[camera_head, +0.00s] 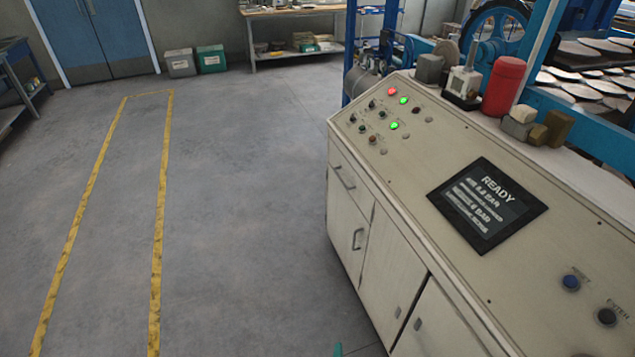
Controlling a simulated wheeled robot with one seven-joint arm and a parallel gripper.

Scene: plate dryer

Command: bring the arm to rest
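My arm and gripper do not show clearly in the head view, so the arm's pose cannot be seen. A small teal sliver (337,349) shows at the bottom edge, and I cannot tell what it is. A cream control console (395,262) fills the right side. Its sloped top carries a dark screen (487,205) reading READY, small knobs, and red and green lights. A blue button (571,282) and a black button (607,316) sit at its lower right.
A red cylinder (503,86) and small blocks stand on the console's back ledge. Blue machinery with stacked plates (585,92) is behind it. Grey floor with yellow lines (158,235) is open on the left. A workbench (290,12) and blue doors (100,40) are at the back.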

